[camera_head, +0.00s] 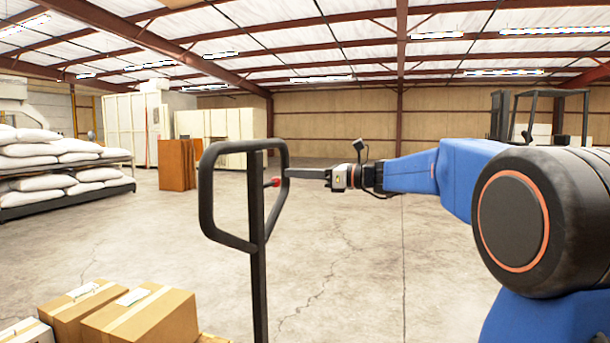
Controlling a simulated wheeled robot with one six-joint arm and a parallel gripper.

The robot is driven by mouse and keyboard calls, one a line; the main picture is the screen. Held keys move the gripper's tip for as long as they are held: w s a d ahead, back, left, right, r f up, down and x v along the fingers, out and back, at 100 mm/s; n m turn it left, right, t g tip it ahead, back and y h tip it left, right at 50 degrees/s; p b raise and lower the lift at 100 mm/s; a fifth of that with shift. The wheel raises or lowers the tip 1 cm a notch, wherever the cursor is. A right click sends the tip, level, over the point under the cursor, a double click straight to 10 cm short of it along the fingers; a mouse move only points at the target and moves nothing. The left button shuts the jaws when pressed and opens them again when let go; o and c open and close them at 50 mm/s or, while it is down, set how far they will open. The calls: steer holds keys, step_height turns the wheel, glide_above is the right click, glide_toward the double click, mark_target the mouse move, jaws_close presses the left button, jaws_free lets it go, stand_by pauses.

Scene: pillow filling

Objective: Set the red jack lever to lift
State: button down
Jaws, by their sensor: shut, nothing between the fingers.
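The red jack lever (274,182) is a small red knob on the right side of the black post, inside the handle loop. The black pallet jack handle (205,190) stands upright left of the middle of the view. My gripper (290,173) reaches in from the right, with its dark fingers shut and nothing between them. Its fingertips are at the right side of the loop, close to the red lever. I cannot tell whether they touch the lever or the loop. The lever's exact setting is too small to make out.
Cardboard boxes (145,318) sit low at the left front. White sacks (45,150) are stacked on a dark rack at the far left. Brown boxes (178,165) and pale cabinets stand behind. The concrete floor (350,250) is clear in the middle.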

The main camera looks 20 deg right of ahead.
mark_target(274, 178)
steer(key=shift+x, duration=3.5)
steer(key=shift+f, duration=1.05)
steer(key=shift+r, duration=1.75)
steer(key=v, duration=1.3)
